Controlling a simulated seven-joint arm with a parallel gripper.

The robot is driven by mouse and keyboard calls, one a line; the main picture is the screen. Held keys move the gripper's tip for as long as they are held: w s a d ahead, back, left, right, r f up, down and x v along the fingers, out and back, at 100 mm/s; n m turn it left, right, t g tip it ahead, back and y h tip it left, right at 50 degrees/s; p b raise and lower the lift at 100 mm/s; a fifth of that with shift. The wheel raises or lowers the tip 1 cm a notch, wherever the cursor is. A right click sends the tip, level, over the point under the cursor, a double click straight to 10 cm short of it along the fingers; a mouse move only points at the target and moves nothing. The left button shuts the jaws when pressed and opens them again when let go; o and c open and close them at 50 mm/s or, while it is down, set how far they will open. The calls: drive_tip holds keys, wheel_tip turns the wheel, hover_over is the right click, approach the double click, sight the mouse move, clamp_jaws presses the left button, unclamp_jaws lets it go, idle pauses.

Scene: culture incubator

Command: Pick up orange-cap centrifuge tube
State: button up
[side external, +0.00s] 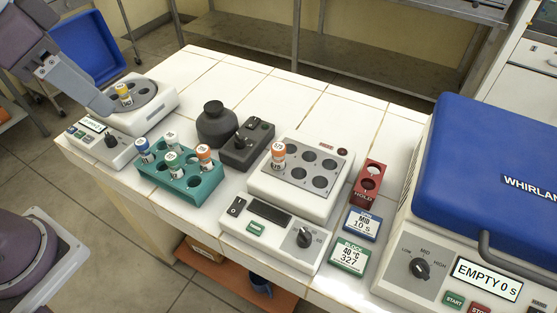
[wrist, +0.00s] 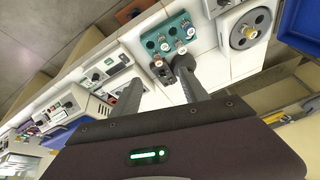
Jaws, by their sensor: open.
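An orange-cap tube (side external: 204,155) stands upright at the right end of the teal rack (side external: 190,183). A second orange-cap tube (side external: 278,152) stands in the heating block (side external: 318,190). My gripper (side external: 103,104) is at the upper left in the side view, close to the round-plate device and apart from both orange-cap tubes. In the wrist view, the two fingers of my gripper (wrist: 160,74) are spread, with nothing held between them.
The rack also holds a blue-cap tube (side external: 143,148) and other tubes. A yellow-cap tube (side external: 125,95) stands on the round-plate device (side external: 150,112). A dark jar (side external: 216,125), a red holder (side external: 368,185) and a blue-lidded machine (side external: 500,150) stand nearby. The back tiles are clear.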

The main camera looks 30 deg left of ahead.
drive_tip(key=w+d+f+m+g, duration=0.2)
drive_tip(key=w+d+m, duration=0.35)
drive_tip(key=w, duration=0.55)
drive_tip(key=m+g, duration=0.2)
drive_tip(key=m, duration=0.5)
hover_over(277, 146)
drive_tip(key=shift+n, duration=0.25)
drive_tip(key=f, duration=1.1)
drive_tip(key=shift+a+f, duration=0.2)
drive_tip(key=f, duration=0.8)
drive_tip(key=shift+d, duration=0.25)
drive_tip(key=shift+r, duration=0.1)
clamp_jaws()
